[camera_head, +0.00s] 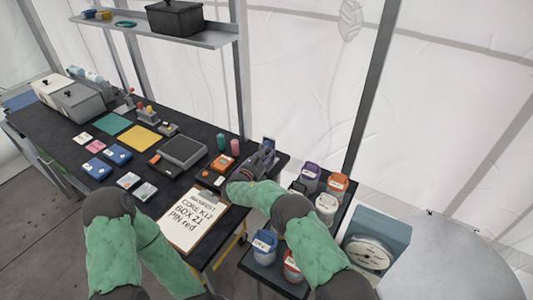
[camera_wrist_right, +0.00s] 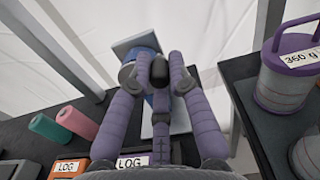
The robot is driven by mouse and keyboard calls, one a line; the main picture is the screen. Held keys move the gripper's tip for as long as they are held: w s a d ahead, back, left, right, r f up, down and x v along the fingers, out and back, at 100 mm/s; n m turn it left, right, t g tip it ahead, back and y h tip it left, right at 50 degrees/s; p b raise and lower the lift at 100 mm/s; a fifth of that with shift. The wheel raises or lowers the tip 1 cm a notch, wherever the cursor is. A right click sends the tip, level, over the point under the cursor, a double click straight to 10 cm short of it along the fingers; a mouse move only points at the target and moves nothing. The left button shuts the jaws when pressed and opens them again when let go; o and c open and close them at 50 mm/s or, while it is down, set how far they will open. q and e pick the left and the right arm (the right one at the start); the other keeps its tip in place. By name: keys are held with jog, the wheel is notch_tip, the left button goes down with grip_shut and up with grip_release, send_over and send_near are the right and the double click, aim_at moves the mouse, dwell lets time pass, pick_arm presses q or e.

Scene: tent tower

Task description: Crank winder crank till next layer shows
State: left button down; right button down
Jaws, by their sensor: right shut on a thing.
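The winder (camera_head: 268,143) stands at the right end of the black workbench, partly hidden by my right gripper (camera_head: 258,163). In the right wrist view the winder's blue and grey body (camera_wrist_right: 137,50) shows behind the fingers. My right gripper (camera_wrist_right: 160,62) has its two purple fingers closed around a dark knob, the crank handle (camera_wrist_right: 159,73). The spool's layers are hidden by the fingers. My left arm bends down at the lower left, and its gripper is out of the picture.
A clipboard (camera_head: 193,222) lies at the bench's front edge. A lower side table holds several labelled tubs, one with a purple lid (camera_head: 310,173). A white reel (camera_head: 368,254) is at right.

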jog(key=shift+d+f+m+b, duration=0.15)
jog(key=shift+m+b, duration=1.2)
jog(key=shift+b, duration=0.95)
jog(key=shift+d+f+m+b, duration=0.1)
jog(key=shift+m+b, duration=1.25)
jog(key=shift+b, duration=0.9)
jog(key=shift+f+m+b, duration=0.1)
jog(key=shift+m+b, duration=0.9)
jog(key=shift+b, duration=0.15)
jog(key=shift+d, duration=0.1)
jog(key=c, duration=1.3)
grip_release()
jog(key=shift+c, duration=0.2)
jog(key=shift+o, duration=0.7)
jog(key=shift+s, duration=0.1)
jog(key=shift+f, duration=0.35)
jog(key=v, duration=1.2)
jog(key=shift+f, duration=0.1)
